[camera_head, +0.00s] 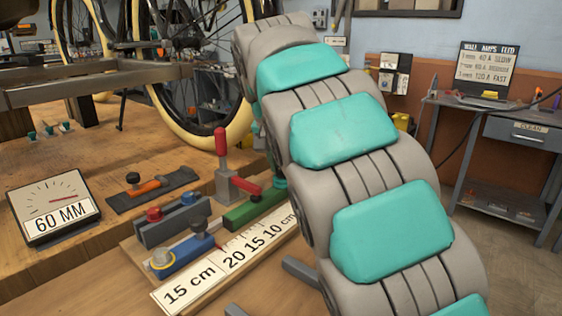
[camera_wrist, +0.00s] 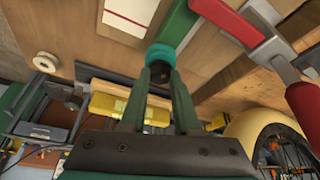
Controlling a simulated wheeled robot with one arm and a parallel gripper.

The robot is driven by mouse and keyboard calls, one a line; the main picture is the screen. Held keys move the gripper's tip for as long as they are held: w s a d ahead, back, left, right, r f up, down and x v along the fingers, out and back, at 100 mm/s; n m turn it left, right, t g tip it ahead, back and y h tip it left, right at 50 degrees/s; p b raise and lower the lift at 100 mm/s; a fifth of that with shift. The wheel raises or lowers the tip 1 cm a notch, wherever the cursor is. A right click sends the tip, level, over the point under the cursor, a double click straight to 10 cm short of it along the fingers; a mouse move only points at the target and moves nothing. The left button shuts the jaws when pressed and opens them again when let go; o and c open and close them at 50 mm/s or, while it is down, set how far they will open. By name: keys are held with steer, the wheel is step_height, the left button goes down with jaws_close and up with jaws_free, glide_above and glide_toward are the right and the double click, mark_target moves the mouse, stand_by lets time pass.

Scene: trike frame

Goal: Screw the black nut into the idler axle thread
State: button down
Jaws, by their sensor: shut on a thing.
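My gripper (camera_wrist: 160,75) points at the end of a green fixture block (camera_wrist: 178,28) in the wrist view. Its two green fingers close in on a round dark teal piece (camera_wrist: 160,56) at the end of that block. The gripper is shut on this piece. I cannot tell whether it is the black nut, and no thread is clear to see. In the head view the green block (camera_head: 250,212) lies on the bench board, with my arm beside it. My gripper is mostly hidden there behind my arm.
A red-handled clamp (camera_head: 222,160) stands beside the green block and shows close on the right in the wrist view (camera_wrist: 245,55). A blue block (camera_head: 180,258), a grey block (camera_head: 170,225) and a 60 MM gauge (camera_head: 52,208) sit left. A yellow-tyred wheel (camera_head: 205,140) stands behind.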

steer(key=shift+a+m+h+p, duration=0.1)
steer(key=shift+m+h+p, duration=0.3)
steer(key=shift+m, duration=0.4)
steer(key=shift+r, duration=0.1)
steer(key=shift+w+m+p, duration=0.1)
steer(key=shift+m+p, duration=0.25)
steer(key=shift+m, duration=0.15)
steer(key=shift+m+g, duration=0.3)
steer(key=shift+m, duration=0.1)
steer(key=shift+h, duration=0.3)
steer(key=shift+a+m, duration=0.1)
steer(key=shift+m, duration=0.7)
